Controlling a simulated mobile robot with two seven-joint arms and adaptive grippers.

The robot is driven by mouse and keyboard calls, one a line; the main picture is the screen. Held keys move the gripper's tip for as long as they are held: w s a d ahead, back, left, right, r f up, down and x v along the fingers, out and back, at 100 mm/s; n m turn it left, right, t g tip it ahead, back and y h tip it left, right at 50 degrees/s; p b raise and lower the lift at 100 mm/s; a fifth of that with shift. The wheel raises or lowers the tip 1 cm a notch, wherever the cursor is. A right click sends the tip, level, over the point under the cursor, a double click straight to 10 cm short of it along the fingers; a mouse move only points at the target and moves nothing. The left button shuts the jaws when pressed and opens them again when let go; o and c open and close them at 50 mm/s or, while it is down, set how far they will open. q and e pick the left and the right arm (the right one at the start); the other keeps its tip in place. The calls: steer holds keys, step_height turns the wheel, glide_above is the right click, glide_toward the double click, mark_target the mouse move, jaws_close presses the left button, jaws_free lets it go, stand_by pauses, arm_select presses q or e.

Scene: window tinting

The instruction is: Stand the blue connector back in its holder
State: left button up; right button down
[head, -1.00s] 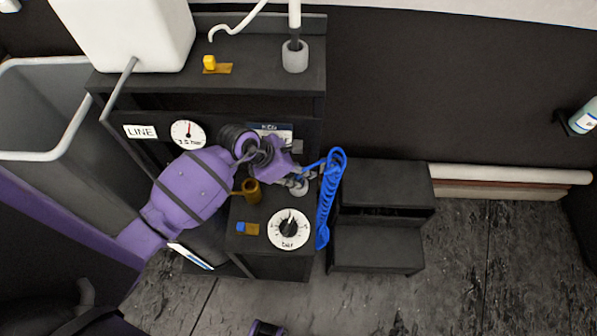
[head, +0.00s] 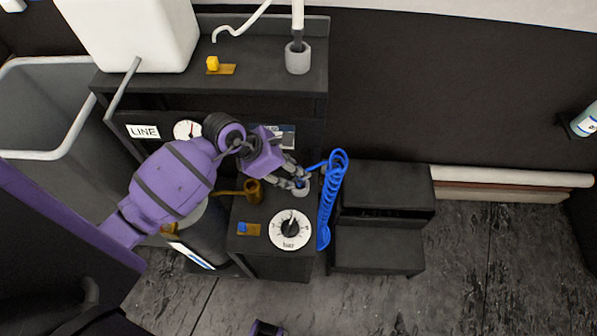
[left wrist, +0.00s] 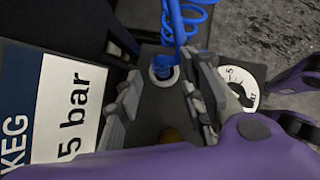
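The blue connector (left wrist: 163,66) shows in the left wrist view as a blue end inside a pale round holder (left wrist: 158,80), with the blue hose rising from it. It appears to stand in the holder; its lower part is hidden. In the head view the holder (head: 302,191) is a small grey ring on the black stand, with a bit of blue in it. My left gripper (head: 297,180) is over the holder. In the left wrist view the gripper (left wrist: 168,90) has its fingers spread on either side of the connector, with a gap around it.
A coiled blue hose (head: 331,200) hangs at the stand's right side. A brass cup (head: 252,191) and a dial (head: 290,230) are close to the gripper. Black steps (head: 385,215) stand to the right. A shelf with a white tank (head: 130,35) is behind.

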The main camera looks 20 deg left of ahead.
arm_select(q)
steer(key=v, duration=0.7)
stand_by(0.4)
